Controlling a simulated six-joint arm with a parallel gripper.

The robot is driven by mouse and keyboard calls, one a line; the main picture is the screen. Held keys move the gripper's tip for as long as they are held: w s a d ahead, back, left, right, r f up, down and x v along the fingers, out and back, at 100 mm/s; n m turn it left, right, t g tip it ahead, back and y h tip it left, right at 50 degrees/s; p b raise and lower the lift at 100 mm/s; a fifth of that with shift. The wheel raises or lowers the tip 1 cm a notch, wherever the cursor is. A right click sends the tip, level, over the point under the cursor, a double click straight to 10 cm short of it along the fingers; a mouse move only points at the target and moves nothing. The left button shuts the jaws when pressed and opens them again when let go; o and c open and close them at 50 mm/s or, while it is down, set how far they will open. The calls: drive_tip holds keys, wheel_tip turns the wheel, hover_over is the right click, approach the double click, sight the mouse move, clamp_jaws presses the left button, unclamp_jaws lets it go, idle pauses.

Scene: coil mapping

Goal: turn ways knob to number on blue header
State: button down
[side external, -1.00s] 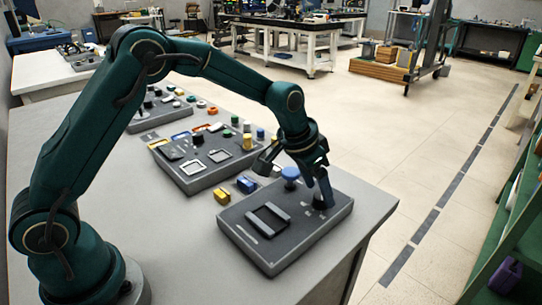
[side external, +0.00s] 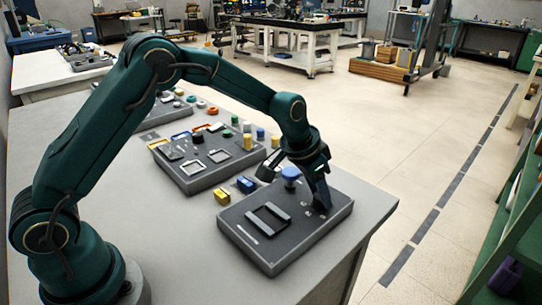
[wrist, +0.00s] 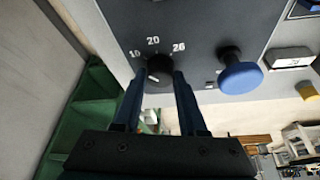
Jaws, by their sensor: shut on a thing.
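The ways knob (wrist: 159,67) is dark and round, on the grey panel (wrist: 205,30), which also shows in the side view (side external: 295,243). White numbers 10, 20 and 26 run around its far side. A white mark on the knob sits at its lower left, on the 10 side. My gripper (wrist: 160,75) is shut on the knob, one finger on each side; in the side view it (side external: 322,205) reaches down to the panel and hides the knob. A blue block (side external: 246,184), probably the blue header, lies beside the panel; no number is readable on it there.
A blue mushroom button (wrist: 240,77) stands on the panel close to the right finger. A dark piece with a white label reading 2 (wrist: 292,60) lies beyond the panel edge. A yellow block (side external: 222,196) sits beside the blue one. Another panel (side external: 195,182) is behind.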

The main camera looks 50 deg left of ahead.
drive_tip(key=m+h, duration=0.1)
drive_tip(key=m, duration=0.3)
drive_tip(key=shift+a+g, duration=0.15)
drive_tip(key=shift+g, duration=0.15)
drive_tip(key=shift+w+m+g+h, duration=0.1)
drive_tip(key=shift+m+g+h, duration=0.3)
drive_tip(key=shift+m, duration=0.7)
drive_tip(key=shift+m+g+h, duration=0.2)
drive_tip(key=shift+m+h, duration=0.3)
drive_tip(key=shift+m, duration=0.6)
drive_tip(key=shift+c, duration=2.3)
unclamp_jaws()
drive_tip(key=shift+r, duration=0.1)
drive_tip(key=shift+v, duration=2.55)
